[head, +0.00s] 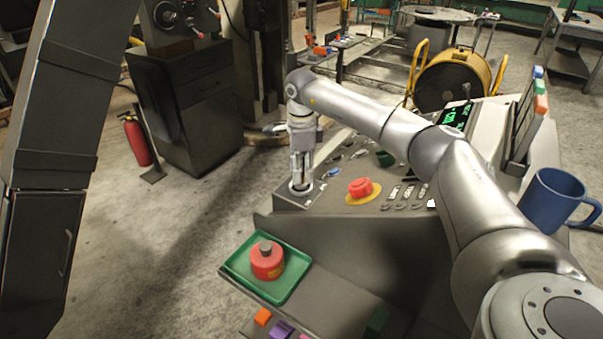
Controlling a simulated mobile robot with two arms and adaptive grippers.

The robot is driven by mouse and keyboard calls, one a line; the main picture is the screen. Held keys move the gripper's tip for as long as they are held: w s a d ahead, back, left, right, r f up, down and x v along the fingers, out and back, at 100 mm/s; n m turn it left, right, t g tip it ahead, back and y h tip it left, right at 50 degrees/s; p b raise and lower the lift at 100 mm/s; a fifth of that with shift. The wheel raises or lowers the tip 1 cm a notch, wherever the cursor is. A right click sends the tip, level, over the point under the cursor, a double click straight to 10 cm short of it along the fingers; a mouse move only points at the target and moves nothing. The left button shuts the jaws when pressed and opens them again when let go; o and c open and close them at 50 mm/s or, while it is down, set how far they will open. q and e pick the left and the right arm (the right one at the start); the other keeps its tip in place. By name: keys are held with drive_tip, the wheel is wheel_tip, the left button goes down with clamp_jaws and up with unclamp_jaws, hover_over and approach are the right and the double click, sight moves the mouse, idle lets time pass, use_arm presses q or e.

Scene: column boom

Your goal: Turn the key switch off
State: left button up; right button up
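The control console (330,195) has a sloped dark panel. A round silver key switch (301,188) sits at its left corner. My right arm reaches over the panel from the right, and my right gripper (300,172) points straight down over the key switch. Its fingertips are at the switch or just above it. The key itself is hidden by the fingers or too small to make out, and I cannot tell whether the fingers grip it. My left gripper is not in view.
A red mushroom button (360,187) is on the panel near the gripper, with several small switches beside it. A blue mug (551,199) stands at the right. A tall dark structure (55,150) is at the left.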

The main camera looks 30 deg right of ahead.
wheel_tip(320, 180, up, 10)
drive_tip(key=shift+r, duration=0.25)
idle(0.6)
